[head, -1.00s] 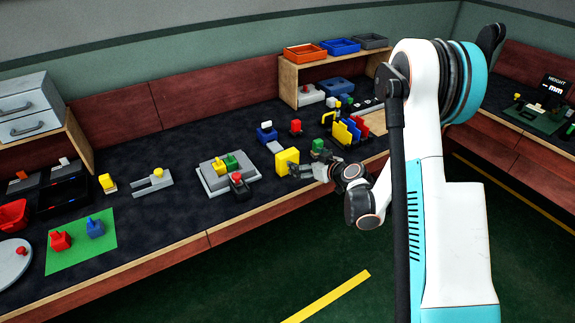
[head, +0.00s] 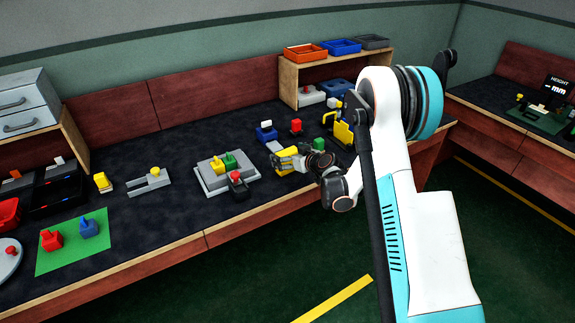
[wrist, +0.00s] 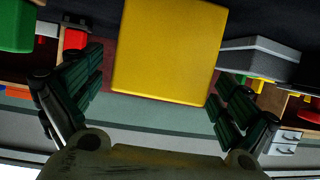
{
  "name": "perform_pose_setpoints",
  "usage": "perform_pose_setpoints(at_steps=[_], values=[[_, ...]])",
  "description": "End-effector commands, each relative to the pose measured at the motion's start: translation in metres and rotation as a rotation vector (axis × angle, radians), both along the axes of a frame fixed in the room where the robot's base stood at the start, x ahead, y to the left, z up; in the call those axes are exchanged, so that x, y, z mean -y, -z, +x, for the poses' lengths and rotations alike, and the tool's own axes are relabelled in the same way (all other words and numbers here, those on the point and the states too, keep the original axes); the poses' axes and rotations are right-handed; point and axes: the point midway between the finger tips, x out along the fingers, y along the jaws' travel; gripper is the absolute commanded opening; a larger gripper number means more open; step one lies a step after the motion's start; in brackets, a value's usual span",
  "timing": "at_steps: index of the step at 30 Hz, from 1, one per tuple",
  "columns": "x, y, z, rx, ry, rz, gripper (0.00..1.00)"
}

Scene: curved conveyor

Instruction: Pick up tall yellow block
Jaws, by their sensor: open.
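The tall yellow block (wrist: 170,50) fills the upper middle of the wrist view, between the two fingers of my gripper (wrist: 160,72). The fingers are spread, with a visible gap on the left; on the right the fingertip looks close to the block's edge, and I cannot tell whether they touch. In the head view my gripper (head: 276,158) is at the yellow block (head: 287,172) on the dark bench and hides much of it.
A green block (head: 330,148) is to the right. A grey stepped platform (head: 212,182) with coloured pieces is to the left. A red block (head: 296,125) is behind.

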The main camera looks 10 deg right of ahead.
Motion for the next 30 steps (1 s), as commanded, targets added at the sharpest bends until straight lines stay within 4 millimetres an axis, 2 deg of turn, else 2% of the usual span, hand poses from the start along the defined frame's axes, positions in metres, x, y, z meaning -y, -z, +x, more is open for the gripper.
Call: perform_pose_setpoints(at_steps=[5, 12, 23, 30], values=[[0.000, -0.001, 0.000, 0.000, 0.000, 0.000, 0.97], [0.000, -0.001, 0.000, 0.000, 0.000, 0.000, 0.45], [0.000, -0.002, 0.000, 0.000, 0.000, 0.000, 0.45], [0.000, -0.023, 0.000, 0.000, 0.000, 0.001, 0.45]])
